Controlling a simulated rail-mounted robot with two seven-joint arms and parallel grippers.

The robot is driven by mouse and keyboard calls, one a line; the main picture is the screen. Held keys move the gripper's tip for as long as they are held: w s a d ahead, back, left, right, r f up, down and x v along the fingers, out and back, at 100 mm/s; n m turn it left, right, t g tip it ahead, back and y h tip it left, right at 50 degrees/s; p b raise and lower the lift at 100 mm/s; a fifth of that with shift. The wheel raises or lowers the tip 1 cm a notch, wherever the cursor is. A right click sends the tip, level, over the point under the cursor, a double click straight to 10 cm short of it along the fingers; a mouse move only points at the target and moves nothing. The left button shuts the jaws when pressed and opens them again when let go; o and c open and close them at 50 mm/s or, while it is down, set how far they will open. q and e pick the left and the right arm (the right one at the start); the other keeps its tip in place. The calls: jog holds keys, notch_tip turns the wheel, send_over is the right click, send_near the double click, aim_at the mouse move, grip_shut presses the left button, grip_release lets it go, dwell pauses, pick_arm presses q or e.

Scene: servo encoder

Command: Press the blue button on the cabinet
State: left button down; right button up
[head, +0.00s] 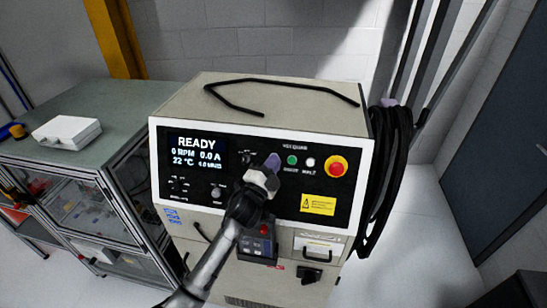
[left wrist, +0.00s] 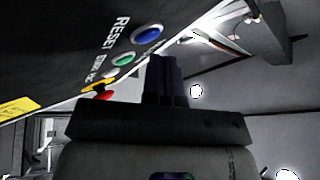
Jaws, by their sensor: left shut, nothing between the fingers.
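The cabinet (head: 260,110) is beige with a black front panel and a lit READY screen (head: 197,150). The blue button (left wrist: 147,34) shows in the left wrist view beside the word RESET. My left gripper (head: 273,161) is shut and empty, in front of the panel just left of the green button (head: 292,160). In the left wrist view its fingertips (left wrist: 166,62) are close below and right of the blue button; I cannot tell whether they touch anything. My right gripper is not in view.
A white button (head: 310,162) and a red emergency knob (head: 336,167) sit right of the green one. Black cables (head: 388,165) hang on the cabinet's right side. A workbench (head: 70,165) with a white case (head: 66,132) stands left.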

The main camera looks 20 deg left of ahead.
pick_arm(q)
jog(key=shift+s+r, duration=0.1)
jog(key=shift+s+d+r+p, duration=0.15)
jog(key=shift+s+r+p, duration=0.25)
jog(key=shift+s+p, duration=0.5)
jog(key=shift+s+d+r+p, duration=0.1)
jog(key=shift+s+r+p, duration=0.35)
jog(key=shift+s+p, duration=0.35)
jog(key=shift+s+d+r+p, duration=0.15)
jog(key=shift+s+r+p, duration=0.25)
jog(key=shift+s+p, duration=0.5)
